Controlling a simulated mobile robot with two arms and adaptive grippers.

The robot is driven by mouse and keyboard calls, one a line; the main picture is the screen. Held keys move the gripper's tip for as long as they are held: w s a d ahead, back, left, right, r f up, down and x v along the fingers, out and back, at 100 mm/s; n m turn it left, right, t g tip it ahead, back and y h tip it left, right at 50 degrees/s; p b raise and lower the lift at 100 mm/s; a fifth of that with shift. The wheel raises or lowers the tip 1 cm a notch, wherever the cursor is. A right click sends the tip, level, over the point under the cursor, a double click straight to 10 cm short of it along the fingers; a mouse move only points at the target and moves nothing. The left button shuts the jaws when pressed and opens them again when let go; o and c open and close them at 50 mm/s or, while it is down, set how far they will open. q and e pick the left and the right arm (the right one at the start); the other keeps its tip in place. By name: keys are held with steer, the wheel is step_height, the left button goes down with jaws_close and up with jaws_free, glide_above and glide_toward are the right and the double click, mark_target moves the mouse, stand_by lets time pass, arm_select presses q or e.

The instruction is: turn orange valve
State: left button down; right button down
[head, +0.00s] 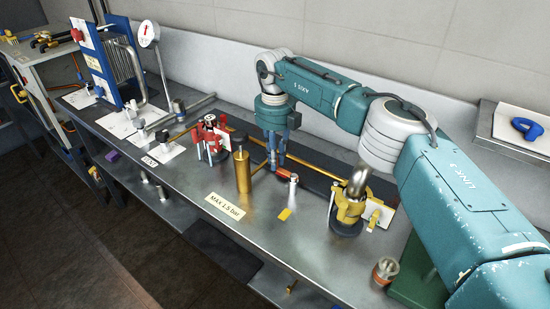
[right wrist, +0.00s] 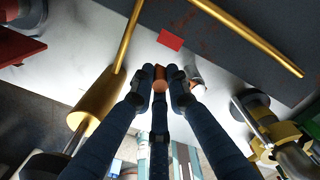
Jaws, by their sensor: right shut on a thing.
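The orange valve handle (head: 286,174) is a short orange-red bar on the steel bench, just right of the brass cylinder. My right gripper (head: 273,165) reaches down to it from above, with its blue fingers at the handle's left end. In the right wrist view the right gripper (right wrist: 160,88) has its fingertips closed around the orange handle (right wrist: 160,76), and only its end shows between them. The valve's lower parts are mostly hidden by the fingers. My left gripper is in neither view.
A brass cylinder (head: 242,170) stands close left of the gripper, and a red valve unit (head: 212,138) is farther left. A yellow clamp fitting with a bent metal pipe (head: 357,186) stands to the right. A brass pipe (head: 318,162) runs behind. The front bench edge is mostly clear.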

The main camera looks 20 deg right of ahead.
steer(key=shift+w+r, duration=0.2)
steer(key=shift+r, duration=0.05)
steer(key=c, duration=1.7)
jaws_free()
steer(key=shift+f, duration=0.15)
step_height(320, 180, up, 12)
